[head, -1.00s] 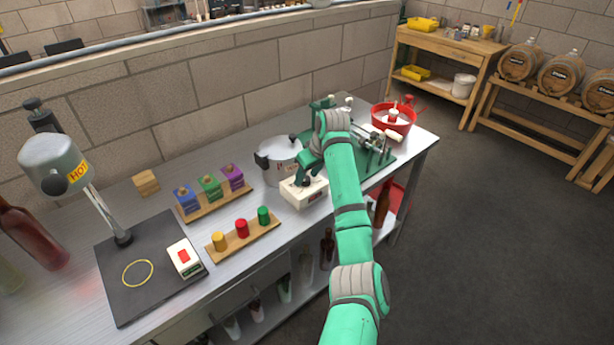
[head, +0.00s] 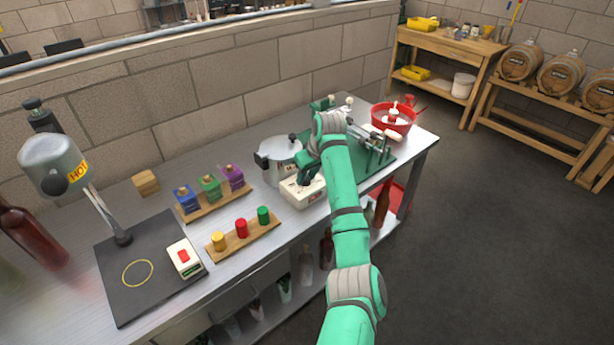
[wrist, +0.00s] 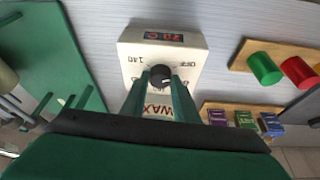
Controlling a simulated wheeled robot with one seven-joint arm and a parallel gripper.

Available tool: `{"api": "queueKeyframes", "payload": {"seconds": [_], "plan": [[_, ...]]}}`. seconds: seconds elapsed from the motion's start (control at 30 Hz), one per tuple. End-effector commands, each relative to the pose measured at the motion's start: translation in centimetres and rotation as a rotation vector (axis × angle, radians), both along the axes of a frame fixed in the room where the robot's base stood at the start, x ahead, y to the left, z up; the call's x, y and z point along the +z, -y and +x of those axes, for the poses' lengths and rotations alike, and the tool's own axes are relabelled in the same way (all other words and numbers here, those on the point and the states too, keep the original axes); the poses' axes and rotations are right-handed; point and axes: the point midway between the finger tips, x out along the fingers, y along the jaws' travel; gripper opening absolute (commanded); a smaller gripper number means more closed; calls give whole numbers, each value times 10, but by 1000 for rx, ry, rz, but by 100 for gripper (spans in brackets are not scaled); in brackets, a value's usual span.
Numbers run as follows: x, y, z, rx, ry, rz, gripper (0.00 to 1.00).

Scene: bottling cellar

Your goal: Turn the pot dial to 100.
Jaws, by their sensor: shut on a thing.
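The pot dial is a black knob (wrist: 160,76) on a cream control box (wrist: 190,56). In the wrist view the box shows the marks "140", "OFF" and "WAX" and a small dark display with red characters, too small to read surely. My gripper (wrist: 161,84) is shut on the dial, one green finger on each side of it. In the head view the box (head: 304,193) stands in front of the steel pot (head: 278,157). My gripper (head: 304,178) hides the dial there. The pointer's exact setting cannot be told.
A plank with yellow, red and green plugs (head: 243,236) lies left of the box. A rack with blue, green and purple blocks (head: 212,203) stands behind it. A green-based machine (head: 375,160) and a red bowl (head: 393,119) stand to the right.

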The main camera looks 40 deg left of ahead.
Motion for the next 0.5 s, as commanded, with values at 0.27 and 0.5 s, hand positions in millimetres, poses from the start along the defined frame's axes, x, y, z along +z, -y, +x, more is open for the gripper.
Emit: {"api": "queueKeyframes", "payload": {"seconds": [0.27,0.5], "plan": [[0,-1,-3,-202,0,0,5],[0,-2,-5,-431,0,1,5]]}}
